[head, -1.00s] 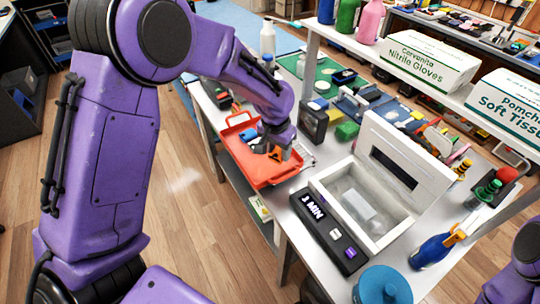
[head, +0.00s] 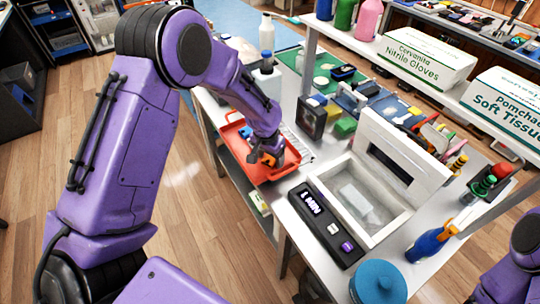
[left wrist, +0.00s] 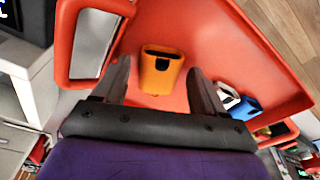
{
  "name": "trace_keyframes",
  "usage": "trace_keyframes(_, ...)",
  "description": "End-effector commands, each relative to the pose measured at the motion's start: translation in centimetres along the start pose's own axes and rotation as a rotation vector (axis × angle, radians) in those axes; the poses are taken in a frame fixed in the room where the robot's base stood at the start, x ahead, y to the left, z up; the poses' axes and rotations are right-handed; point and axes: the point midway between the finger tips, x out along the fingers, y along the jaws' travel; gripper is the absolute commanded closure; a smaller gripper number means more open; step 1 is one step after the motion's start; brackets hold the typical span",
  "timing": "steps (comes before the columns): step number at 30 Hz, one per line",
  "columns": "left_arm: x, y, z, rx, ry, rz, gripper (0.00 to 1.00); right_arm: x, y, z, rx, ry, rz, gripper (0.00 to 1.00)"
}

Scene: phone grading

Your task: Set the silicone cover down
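An orange silicone cover (left wrist: 161,72) with a dark slot lies on the floor of the red tray (left wrist: 228,48) in the left wrist view. My left gripper (left wrist: 158,72) is open over the tray, one finger on each side of the cover. A gap shows between the cover and each finger. In the head view the left gripper (head: 267,160) is low inside the tray (head: 236,141), partly hiding the orange cover. My right gripper is out of view.
A blue item (left wrist: 245,107) and a white item (left wrist: 228,95) lie in the tray beside the right finger. A white box with a raised lid (head: 403,165) and a dark timer panel (head: 325,225) stand to the right. A black block (head: 311,118) stands behind the tray.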

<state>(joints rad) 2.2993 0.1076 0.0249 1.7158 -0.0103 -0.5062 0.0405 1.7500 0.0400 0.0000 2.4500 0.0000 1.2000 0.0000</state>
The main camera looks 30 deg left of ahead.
Motion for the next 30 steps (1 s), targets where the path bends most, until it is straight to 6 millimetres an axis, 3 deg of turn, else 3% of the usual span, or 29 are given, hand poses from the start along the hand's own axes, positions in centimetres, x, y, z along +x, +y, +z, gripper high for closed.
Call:
trace_keyframes(8,-0.7,0.0,-0.1,0.0,0.002,0.0,0.29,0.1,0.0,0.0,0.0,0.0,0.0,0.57)
trace_keyframes(21,-10.7,0.0,-0.1,0.0,0.003,-0.001,0.29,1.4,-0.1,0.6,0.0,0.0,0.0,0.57)
trace_keyframes(30,-12.4,0.0,-0.1,0.0,-0.001,0.0,0.29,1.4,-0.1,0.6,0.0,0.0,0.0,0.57)
